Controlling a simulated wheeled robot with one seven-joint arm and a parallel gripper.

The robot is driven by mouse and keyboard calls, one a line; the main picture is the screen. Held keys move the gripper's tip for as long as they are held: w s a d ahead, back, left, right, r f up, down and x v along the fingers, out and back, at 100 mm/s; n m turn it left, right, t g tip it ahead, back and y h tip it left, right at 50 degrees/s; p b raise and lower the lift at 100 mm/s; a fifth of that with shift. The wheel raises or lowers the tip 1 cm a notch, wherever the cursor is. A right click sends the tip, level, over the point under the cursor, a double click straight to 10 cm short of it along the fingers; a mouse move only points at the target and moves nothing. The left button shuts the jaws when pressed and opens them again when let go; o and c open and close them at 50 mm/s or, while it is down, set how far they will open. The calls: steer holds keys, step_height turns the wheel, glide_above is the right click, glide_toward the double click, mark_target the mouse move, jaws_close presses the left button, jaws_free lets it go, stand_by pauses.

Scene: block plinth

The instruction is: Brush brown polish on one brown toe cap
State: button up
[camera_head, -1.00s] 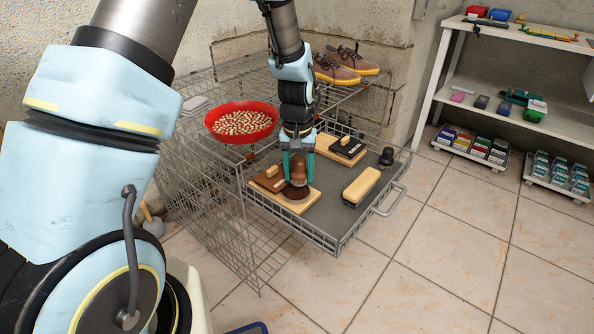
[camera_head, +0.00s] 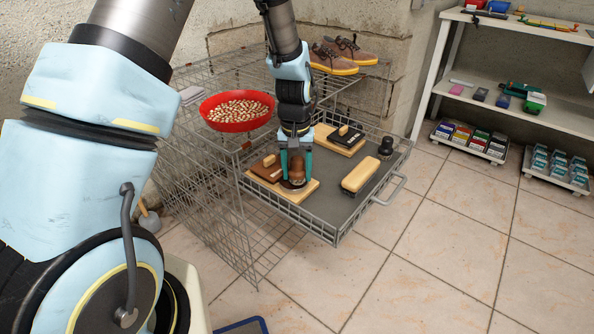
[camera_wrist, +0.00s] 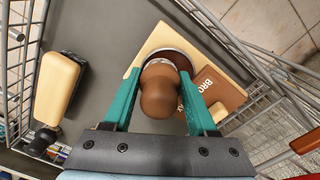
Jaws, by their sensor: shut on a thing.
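My gripper (camera_head: 296,172) is shut on the brown knob handle of a brush (camera_head: 297,174); the knob also shows between the fingers in the wrist view (camera_wrist: 160,88). The brush is upright over a dark brown round polish tin (camera_head: 292,186) on a pale wooden board (camera_head: 306,194). Its bristles are hidden, so I cannot tell whether they touch the polish. A brown box with a partly covered label (camera_wrist: 217,90) lies beside the tin on the same board. A pair of brown shoes with orange-yellow soles (camera_head: 340,57) stands on the wire rack at the back.
The grey-floored wire drawer (camera_head: 335,208) also holds a pale-handled brush (camera_head: 360,175), a second board with a black box (camera_head: 345,137) and a black-knobbed brush (camera_head: 386,147). A red bowl of nuts (camera_head: 238,110) stands left. A white shelf (camera_head: 520,80) is at right.

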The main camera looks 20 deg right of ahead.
mark_target(296, 159)
steer(key=shift+f+b, duration=0.3)
steer(key=shift+f, duration=0.3)
stand_by(0.6)
stand_by(0.5)
steer(key=shift+r+p, duration=3.1)
steer(key=shift+r, duration=0.45)
steer(key=shift+a, duration=0.1)
